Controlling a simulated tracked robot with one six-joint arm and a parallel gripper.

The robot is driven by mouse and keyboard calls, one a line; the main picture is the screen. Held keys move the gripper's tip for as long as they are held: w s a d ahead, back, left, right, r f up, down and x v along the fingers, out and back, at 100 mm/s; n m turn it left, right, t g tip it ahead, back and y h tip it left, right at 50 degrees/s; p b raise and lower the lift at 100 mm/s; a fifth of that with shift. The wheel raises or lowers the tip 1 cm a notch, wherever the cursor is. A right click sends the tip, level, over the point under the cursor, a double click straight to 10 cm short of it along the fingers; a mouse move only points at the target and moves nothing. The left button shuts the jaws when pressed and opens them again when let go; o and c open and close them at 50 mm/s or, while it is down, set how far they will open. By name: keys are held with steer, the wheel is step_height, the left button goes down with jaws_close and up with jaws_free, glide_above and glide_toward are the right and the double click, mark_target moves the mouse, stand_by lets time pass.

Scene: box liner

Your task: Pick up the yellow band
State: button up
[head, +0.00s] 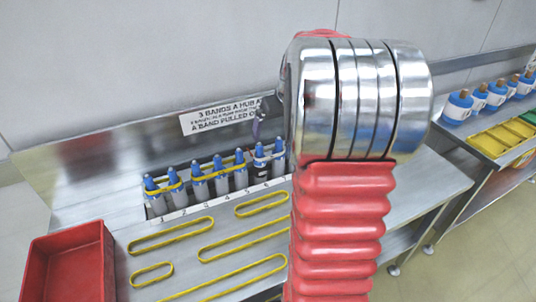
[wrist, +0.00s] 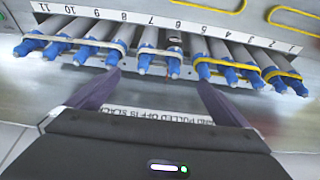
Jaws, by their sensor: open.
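Yellow bands show in several places. One yellow band (head: 219,173) is looped around blue-tipped pegs near numbers 3 to 5, and it shows in the wrist view (wrist: 228,66). Another yellow band (head: 164,188) circles pegs 1 and 2, also in the wrist view (wrist: 283,74). Several loose yellow bands (head: 262,204) lie flat on the metal bench. My gripper (wrist: 159,76) is open, its dark fingers on either side of the middle peg tips, with no band between them clearly held. In the head view my arm hides most of it.
A red bin (head: 68,262) stands at the bench's left. Pale bands (wrist: 100,44) loop other pegs. A sign (head: 222,116) leans behind the peg row. A side bench at right holds blue-and-white containers (head: 458,104) and a yellow tray (head: 500,139).

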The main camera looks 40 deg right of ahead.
glide_toward(271, 149)
steer(key=shift+s+a+f, duration=0.3)
steer(key=shift+a+f, duration=0.45)
steer(key=shift+a, duration=0.25)
steer(key=shift+x, duration=2.6)
steer(key=shift+c, duration=0.5)
steer(key=c, duration=0.6)
